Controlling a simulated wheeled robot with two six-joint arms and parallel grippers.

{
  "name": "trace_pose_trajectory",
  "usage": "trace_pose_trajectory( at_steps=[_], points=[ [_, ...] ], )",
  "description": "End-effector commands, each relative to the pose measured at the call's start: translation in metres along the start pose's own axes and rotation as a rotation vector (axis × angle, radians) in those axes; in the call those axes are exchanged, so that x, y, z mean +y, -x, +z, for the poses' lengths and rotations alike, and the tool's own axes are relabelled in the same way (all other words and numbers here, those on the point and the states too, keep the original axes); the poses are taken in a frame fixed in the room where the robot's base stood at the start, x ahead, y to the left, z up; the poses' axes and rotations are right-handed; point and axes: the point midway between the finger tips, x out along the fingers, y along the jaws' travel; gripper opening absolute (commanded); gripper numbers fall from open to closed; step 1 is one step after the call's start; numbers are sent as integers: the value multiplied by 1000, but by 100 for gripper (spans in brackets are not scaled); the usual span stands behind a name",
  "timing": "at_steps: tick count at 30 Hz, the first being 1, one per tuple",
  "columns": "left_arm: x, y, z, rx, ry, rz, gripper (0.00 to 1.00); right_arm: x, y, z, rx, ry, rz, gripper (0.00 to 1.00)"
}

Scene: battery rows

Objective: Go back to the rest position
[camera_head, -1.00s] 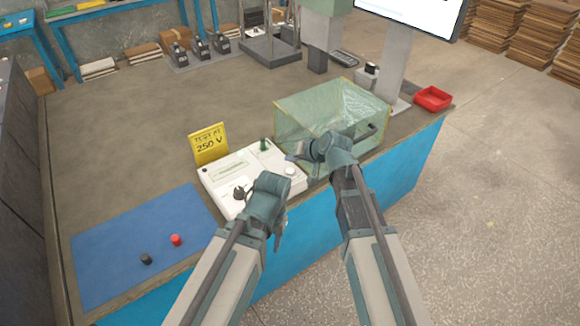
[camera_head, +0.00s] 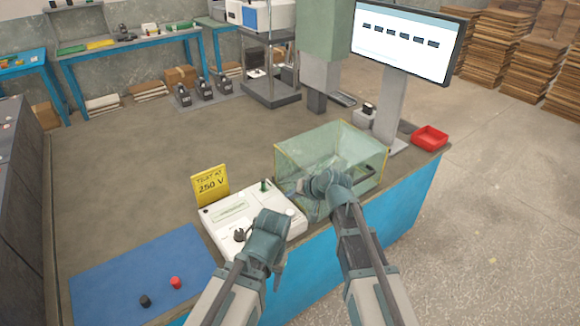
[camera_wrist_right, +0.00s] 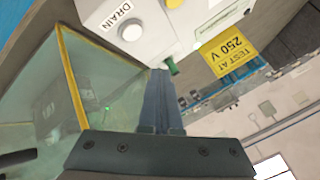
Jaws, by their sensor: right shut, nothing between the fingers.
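My right gripper (camera_head: 290,190) is in front of the clear box and beside the white tester (camera_head: 222,232). In the right wrist view its fingers (camera_wrist_right: 160,100) are together with nothing between them, near the tester's green lever (camera_wrist_right: 172,67) and round white button (camera_wrist_right: 131,31). I cannot tell from the head view whether it touches anything. My left gripper (camera_head: 277,262) hangs over the tester's near right corner, partly hidden by its own wrist; its fingers are not clear.
A clear box with yellow edges (camera_head: 345,145) stands right of the tester. A yellow "TEST AT 250 V" sign (camera_head: 210,185) stands behind it. A black cap (camera_head: 145,301) and a red cap (camera_head: 176,282) are on the blue mat (camera_head: 125,270).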

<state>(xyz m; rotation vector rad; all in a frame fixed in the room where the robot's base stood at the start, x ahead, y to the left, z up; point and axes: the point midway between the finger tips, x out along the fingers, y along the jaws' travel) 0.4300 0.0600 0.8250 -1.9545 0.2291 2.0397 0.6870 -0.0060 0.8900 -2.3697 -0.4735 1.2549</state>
Motion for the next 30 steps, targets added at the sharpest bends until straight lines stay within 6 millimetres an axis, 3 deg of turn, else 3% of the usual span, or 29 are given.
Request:
trace_pose_trajectory(
  at_steps=[2, 5, 8, 12, 15, 18, 22, 30],
  points=[
    [0, 0, 0, 0, 1, 0, 50, 0, 0, 1, -2, 1, 1, 0],
    [-1, 6, 0, 0, 1, 0, 50, -5, 8, 18, -50, 33, 24, 0],
    [-2, 19, 1, 0, 1, 0, 50, -10, 27, 63, -178, 113, 94, 0],
    [-4, 37, 2, 0, 1, 0, 50, -4, 70, 135, -405, 246, 252, 0],
    [-4, 47, 3, 0, 1, 0, 50, 6, 105, 171, -538, 315, 368, 0],
    [-5, 53, 3, 0, 1, 0, 50, 15, 134, 194, -632, 359, 463, 0],
    [-5, 57, 3, 0, 1, 0, 50, 22, 154, 207, -697, 385, 535, 0],
    [-5, 56, 3, 0, 1, 0, 50, 25, 158, 210, -711, 389, 554, 0]
  ],
)
